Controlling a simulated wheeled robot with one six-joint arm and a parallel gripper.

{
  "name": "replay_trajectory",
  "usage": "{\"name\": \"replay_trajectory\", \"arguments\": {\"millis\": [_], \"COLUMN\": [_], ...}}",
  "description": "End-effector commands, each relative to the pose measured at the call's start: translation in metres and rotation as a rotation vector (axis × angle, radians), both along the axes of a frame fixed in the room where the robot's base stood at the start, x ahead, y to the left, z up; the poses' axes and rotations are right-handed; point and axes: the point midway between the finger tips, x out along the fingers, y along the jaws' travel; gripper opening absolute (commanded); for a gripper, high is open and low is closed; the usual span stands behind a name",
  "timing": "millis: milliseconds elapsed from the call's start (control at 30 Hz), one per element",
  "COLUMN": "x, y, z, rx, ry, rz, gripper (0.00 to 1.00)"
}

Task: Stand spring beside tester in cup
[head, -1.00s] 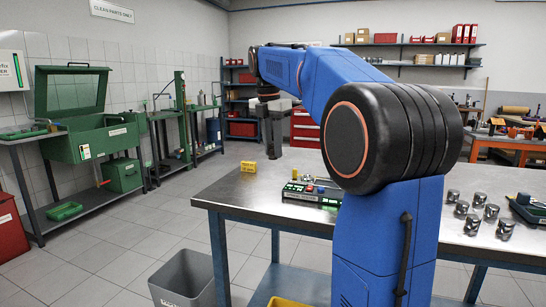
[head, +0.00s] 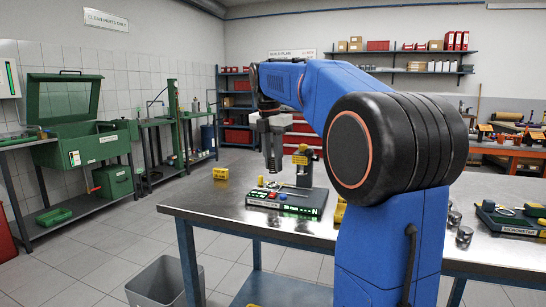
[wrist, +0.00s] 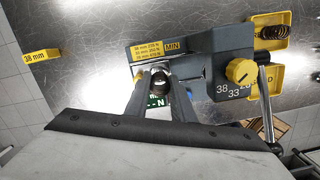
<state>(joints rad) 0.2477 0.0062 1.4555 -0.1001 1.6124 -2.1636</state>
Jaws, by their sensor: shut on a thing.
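My gripper (wrist: 160,88) is shut on a small dark coil spring (wrist: 160,82), seen end-on between the fingertips. In the head view my gripper (head: 272,165) points down over the left part of the spring tester (head: 287,203). The tester has a dark body, yellow labels and a yellow knob (wrist: 241,72). I cannot tell whether the spring touches it. A yellow cup (wrist: 42,56) marked 38 mm stands apart on the bench, left of the tester.
The steel bench (head: 195,197) is clear between the 38 mm cup and the tester. The tester's upright post (head: 302,165) and lever (wrist: 267,100) stand close to my gripper. Metal pistons (head: 464,234) and a micrometer case (head: 510,218) are at the right. A grey bin (head: 170,283) stands below.

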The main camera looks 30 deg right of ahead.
Motion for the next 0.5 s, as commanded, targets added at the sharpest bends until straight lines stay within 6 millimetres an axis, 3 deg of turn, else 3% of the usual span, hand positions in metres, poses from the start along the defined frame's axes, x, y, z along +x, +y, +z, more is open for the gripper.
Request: {"name": "replay_trajectory", "arguments": {"millis": [500], "x": [0.000], "y": [0.000], "z": [-0.033], "rx": [0.000], "ry": [0.001], "rz": [0.000], "gripper": [0.00]}}
